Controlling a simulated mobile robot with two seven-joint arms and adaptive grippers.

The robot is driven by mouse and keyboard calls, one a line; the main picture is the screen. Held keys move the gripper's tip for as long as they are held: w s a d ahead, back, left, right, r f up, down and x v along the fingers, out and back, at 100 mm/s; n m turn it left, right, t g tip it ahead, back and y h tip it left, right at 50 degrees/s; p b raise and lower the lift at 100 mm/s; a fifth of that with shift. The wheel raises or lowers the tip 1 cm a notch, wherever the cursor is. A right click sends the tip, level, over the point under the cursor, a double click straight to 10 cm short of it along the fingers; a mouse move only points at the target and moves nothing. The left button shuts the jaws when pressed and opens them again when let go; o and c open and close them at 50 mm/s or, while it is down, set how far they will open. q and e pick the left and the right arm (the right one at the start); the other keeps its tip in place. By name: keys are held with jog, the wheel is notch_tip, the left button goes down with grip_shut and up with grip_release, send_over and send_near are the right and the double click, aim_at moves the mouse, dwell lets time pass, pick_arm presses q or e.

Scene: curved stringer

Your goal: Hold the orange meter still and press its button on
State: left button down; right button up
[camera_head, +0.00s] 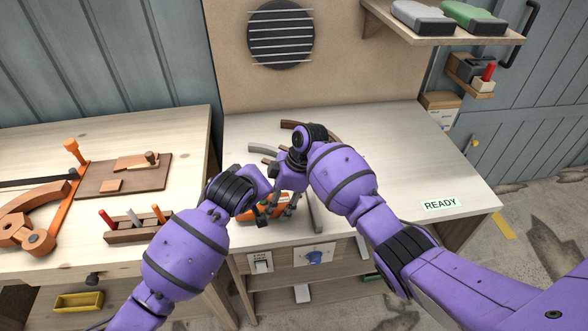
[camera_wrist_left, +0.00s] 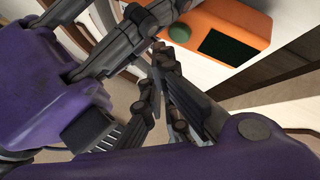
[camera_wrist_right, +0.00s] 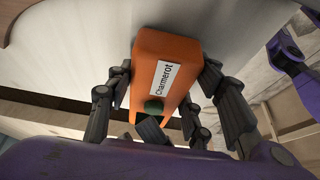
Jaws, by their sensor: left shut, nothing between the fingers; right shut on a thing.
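The orange meter (camera_head: 256,216) is on the near edge of the pale bench, mostly hidden by my arms in the head view. In the left wrist view the meter (camera_wrist_left: 240,22) shows the button (camera_wrist_left: 206,38) beside a dark screen (camera_wrist_left: 227,47). My right gripper (camera_wrist_right: 167,82) is shut on the meter, one finger on each side. My left gripper (camera_wrist_left: 160,58) is shut and empty, its fingertips close to the button; I cannot tell whether they touch.
A READY label (camera_head: 440,204) marks the bench's clear right side. A second bench at left holds a tool rack (camera_head: 136,231) and an orange clamp (camera_head: 65,205). A shelf (camera_head: 445,35) is at upper right.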

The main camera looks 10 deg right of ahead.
pick_arm(q)
jog(key=shift+f, duration=0.25)
pick_arm(e)
jog(key=shift+w+r, duration=0.1)
jog(key=shift+r, duration=0.1)
pick_arm(q)
jog(key=shift+f, duration=0.45)
dwell(0.4)
jog(key=shift+r, duration=0.95)
notch_tip(320, 180, up, 6)
dwell(0.4)
pick_arm(e)
jog(key=o, duration=1.5)
jog(key=shift+o, duration=0.6)
